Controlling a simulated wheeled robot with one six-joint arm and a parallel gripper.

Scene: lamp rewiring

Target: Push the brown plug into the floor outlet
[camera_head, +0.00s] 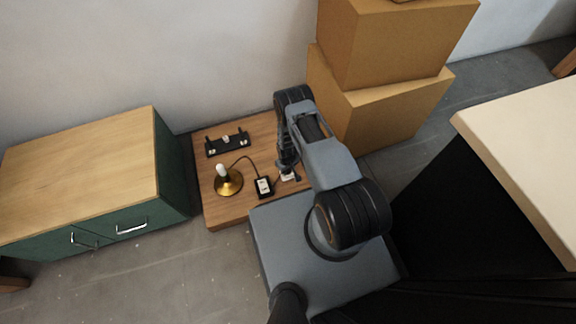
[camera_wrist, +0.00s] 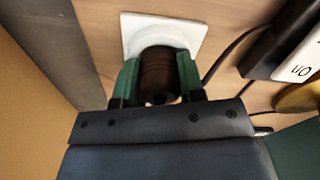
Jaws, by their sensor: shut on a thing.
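The brown plug (camera_wrist: 158,75) sits between the two green fingers of my gripper (camera_wrist: 160,70), which is shut on it. The white floor outlet (camera_wrist: 150,28) is right in front of the plug in the wrist view, lying on the wooden board. The plug's front end overlaps the outlet plate and hides its sockets, so I cannot tell how far in it sits. In the head view my gripper (camera_head: 286,165) points down over the outlet (camera_head: 288,177), and the plug is hidden there.
A black switch box (camera_head: 263,186) with a cord lies left of the outlet. A brass lamp base (camera_head: 229,183) and a black holder (camera_head: 228,144) stand on the wooden board (camera_head: 225,212). Cardboard boxes (camera_head: 378,115) rise close at the right; a green cabinet (camera_head: 172,170) is left.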

